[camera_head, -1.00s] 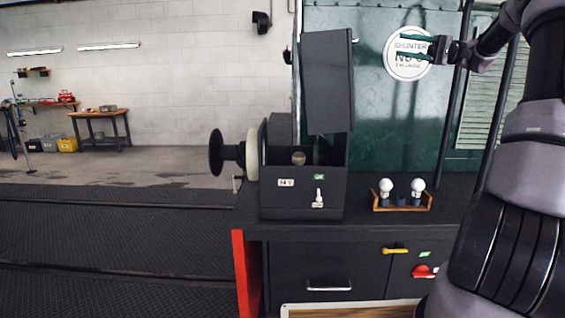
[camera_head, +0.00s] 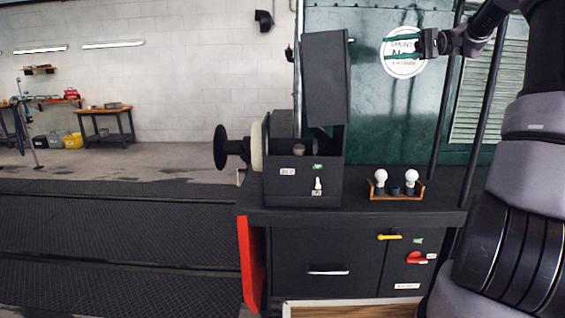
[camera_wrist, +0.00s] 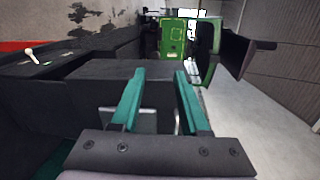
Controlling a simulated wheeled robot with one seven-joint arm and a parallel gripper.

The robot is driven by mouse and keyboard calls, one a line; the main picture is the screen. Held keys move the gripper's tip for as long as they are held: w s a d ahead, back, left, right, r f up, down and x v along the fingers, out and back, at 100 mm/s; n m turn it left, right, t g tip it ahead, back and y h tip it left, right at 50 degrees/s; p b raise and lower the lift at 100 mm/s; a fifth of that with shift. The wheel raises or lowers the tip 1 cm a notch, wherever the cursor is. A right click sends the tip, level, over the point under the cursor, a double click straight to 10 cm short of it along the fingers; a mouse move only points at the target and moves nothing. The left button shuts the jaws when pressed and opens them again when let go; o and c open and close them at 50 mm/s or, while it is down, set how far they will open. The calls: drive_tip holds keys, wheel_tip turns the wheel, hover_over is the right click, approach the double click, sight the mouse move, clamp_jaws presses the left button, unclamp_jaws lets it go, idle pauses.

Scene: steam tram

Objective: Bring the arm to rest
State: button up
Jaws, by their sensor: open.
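My gripper (camera_head: 401,43) is raised at the upper right of the head view, in front of the white round sign on the green tram wall. Its two green fingers point left and stand apart with nothing between them. In the wrist view the same open fingers (camera_wrist: 157,100) show at the lower middle, over dark surfaces. My arm comes down the right edge of the head view.
A wooden rack (camera_head: 397,193) holds two white bulbs. A workbench (camera_head: 105,110) stands at the far left. The ribbed floor at left is clear.

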drive_tip(key=s+a+f+m+h, duration=0.1)
drive_tip(key=s+a+f+h, duration=0.25)
drive_tip(key=s+a, duration=0.2)
drive_tip(key=s+a+f+h, duration=0.2)
drive_tip(key=s+a+h, duration=0.25)
drive_tip(key=s, duration=0.25)
drive_tip(key=s+d+f+m+t+h, duration=0.1)
drive_tip(key=s+d+f+t+h, duration=0.1)
drive_tip(key=s, duration=0.5)
drive_tip(key=s+d+f+m+t+h, duration=0.1)
drive_tip(key=s+f+t+h, duration=0.3)
drive_tip(key=s, duration=0.4)
drive_tip(key=shift+s+d+f+t, duration=0.25)
drive_tip(key=shift+d+t, duration=0.1)
drive_tip(key=shift+t, duration=0.25)
